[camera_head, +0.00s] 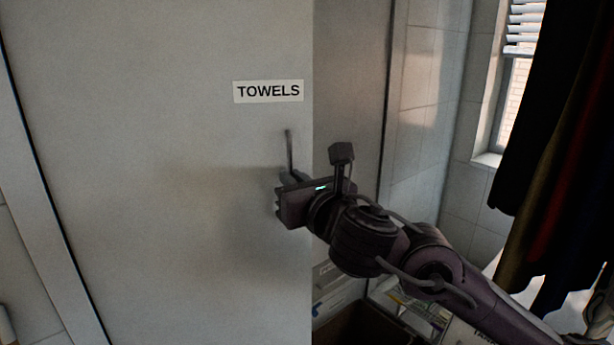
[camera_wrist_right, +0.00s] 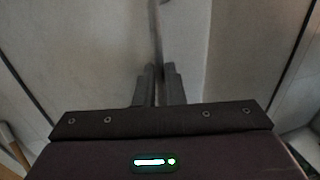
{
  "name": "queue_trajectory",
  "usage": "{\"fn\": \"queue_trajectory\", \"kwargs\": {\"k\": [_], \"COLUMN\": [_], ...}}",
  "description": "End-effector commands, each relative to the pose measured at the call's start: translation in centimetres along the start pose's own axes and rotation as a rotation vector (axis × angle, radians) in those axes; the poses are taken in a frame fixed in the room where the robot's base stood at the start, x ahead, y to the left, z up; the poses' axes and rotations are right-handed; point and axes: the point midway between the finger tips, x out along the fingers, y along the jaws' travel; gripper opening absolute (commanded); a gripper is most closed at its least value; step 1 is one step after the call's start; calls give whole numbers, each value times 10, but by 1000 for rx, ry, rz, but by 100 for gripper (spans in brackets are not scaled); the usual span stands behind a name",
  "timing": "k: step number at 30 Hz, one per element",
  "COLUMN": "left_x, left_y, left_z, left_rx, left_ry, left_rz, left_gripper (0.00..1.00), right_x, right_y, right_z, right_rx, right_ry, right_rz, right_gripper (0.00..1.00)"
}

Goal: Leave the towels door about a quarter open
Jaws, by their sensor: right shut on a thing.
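The towels door (camera_head: 160,180) is a pale grey panel with a TOWELS label (camera_head: 268,91) near its right edge. A thin upright handle (camera_head: 289,150) stands below the label. My right gripper (camera_head: 283,182) is at the handle, shut on its lower part. In the right wrist view the handle (camera_wrist_right: 157,30) runs down between the two fingers of the gripper (camera_wrist_right: 158,85). The fingers hide the handle's lower end. The head view does not show clearly how far the door stands from its frame. My left gripper is not in view.
A grey panel (camera_head: 350,90) stands right of the door's edge. Boxes and papers (camera_head: 415,310) lie low at the right. Dark hanging cloth (camera_head: 560,150) and a window (camera_head: 518,90) are at the far right.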

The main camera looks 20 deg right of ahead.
Motion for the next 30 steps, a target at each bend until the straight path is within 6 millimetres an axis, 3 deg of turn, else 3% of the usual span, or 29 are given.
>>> {"fn": "queue_trajectory", "kwargs": {"k": [5,6,10,20,30], "left_x": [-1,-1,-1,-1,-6], "left_y": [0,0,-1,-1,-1], "left_z": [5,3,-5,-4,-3], "left_rx": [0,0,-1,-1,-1], "left_ry": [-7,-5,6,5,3], "left_rz": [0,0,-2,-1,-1], "left_gripper": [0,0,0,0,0], "right_x": [0,0,0,-4,-58], "right_y": [-1,-1,-2,-2,0], "right_z": [6,6,5,5,6], "right_rx": [3,3,2,0,-3], "right_ry": [-11,-11,-10,-9,-10], "right_rz": [-1,-1,-1,-3,-2], "right_gripper": [0,14,30,30,30]}}
